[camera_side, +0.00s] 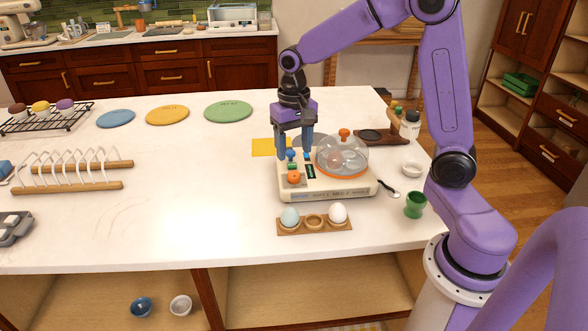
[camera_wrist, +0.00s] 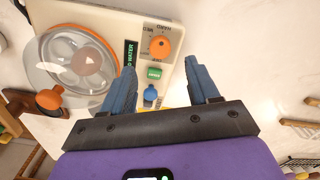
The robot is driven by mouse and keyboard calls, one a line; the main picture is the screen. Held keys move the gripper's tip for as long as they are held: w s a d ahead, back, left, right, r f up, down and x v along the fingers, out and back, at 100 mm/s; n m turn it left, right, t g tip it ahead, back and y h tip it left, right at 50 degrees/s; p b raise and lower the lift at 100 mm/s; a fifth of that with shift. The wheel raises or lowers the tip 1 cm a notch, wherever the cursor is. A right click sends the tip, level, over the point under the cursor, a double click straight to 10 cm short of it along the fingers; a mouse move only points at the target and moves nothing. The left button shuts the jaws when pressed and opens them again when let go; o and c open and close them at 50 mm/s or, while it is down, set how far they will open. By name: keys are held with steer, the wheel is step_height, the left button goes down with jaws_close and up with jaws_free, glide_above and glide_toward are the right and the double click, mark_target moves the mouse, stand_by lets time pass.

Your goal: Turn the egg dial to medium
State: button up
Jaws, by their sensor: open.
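The egg cooker (camera_side: 335,187) is a cream box on the white counter, with an orange-rimmed clear dome (camera_side: 343,153) on its right part. The orange egg dial (camera_side: 294,177) is at its front left; in the wrist view the dial (camera_wrist: 160,46) has printed words around it, too small to read fully. A green button (camera_wrist: 154,73) and a blue knob (camera_wrist: 151,93) sit beside it. My gripper (camera_side: 293,150) points down above the cooker's left part, behind the dial. In the wrist view my gripper (camera_wrist: 163,80) is open and empty, its fingers apart from the dial.
A wooden egg holder (camera_side: 315,224) with a pale blue egg and a white egg stands in front of the cooker. A green egg cup (camera_side: 415,205), a spoon (camera_side: 388,191) and a white bowl (camera_side: 412,170) lie to the right.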

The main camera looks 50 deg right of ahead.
mark_target(294, 173)
step_height(294, 173, down, 7)
steer(key=shift+r, duration=0.1)
steer(key=shift+c, duration=0.2)
steer(key=c, duration=1)
